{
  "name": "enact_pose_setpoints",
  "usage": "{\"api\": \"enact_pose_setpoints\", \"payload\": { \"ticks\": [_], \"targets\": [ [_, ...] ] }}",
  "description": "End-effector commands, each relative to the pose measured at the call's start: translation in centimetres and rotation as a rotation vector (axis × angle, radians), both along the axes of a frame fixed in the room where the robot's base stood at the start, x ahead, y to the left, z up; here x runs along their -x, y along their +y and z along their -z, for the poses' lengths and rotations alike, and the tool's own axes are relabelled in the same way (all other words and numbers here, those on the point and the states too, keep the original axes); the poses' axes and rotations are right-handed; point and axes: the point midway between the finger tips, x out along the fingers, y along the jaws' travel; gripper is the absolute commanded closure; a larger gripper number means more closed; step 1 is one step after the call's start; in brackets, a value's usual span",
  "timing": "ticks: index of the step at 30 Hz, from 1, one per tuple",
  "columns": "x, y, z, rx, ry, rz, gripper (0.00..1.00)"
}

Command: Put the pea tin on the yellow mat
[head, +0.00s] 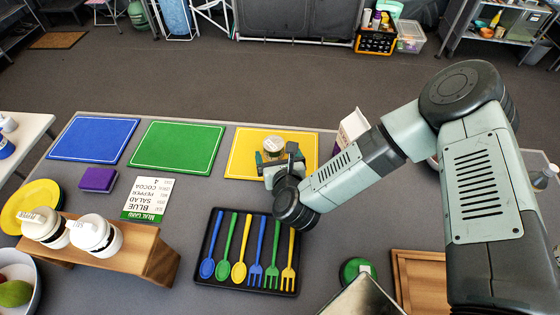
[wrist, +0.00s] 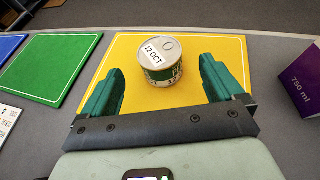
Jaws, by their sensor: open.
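The pea tin (wrist: 161,64) is a short round tin with a silver lid, a pull ring, a "12 OCT" label and a green and white side. It stands upright on the yellow mat (wrist: 220,50). In the head view the tin (head: 274,144) shows on the yellow mat (head: 240,152), just beyond my gripper (head: 273,159). In the wrist view my gripper (wrist: 160,88) is open, with one green finger on each side of the tin and gaps between. The tin's base is partly out of clear sight in the head view.
A green mat (head: 177,147) and a blue mat (head: 94,138) lie to the left. A black cutlery tray (head: 213,243) lies nearer. A purple and white carton (head: 352,128) stands right of the yellow mat. A wooden rack (head: 150,258) with white-lidded jars stands at the left.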

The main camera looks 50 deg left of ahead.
Motion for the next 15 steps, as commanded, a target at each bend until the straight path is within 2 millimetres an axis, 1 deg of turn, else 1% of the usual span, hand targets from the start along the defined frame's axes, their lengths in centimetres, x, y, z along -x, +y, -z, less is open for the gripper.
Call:
{"api": "enact_pose_setpoints", "payload": {
  "ticks": [1, 3, 6, 9, 15],
  "targets": [
    [0.5, -0.8, -0.3, 0.001, 0.005, -0.001, 0.06],
    [0.9, -1.7, -0.7, 0.000, 0.004, -0.001, 0.06],
    [1.3, -2.5, -1.1, 0.001, 0.002, -0.001, 0.06],
    [1.5, -3.0, -1.4, 0.001, 0.000, 0.000, 0.06],
    [1.6, -3.1, -1.4, 0.000, 0.000, 0.000, 0.06]
  ]
}}
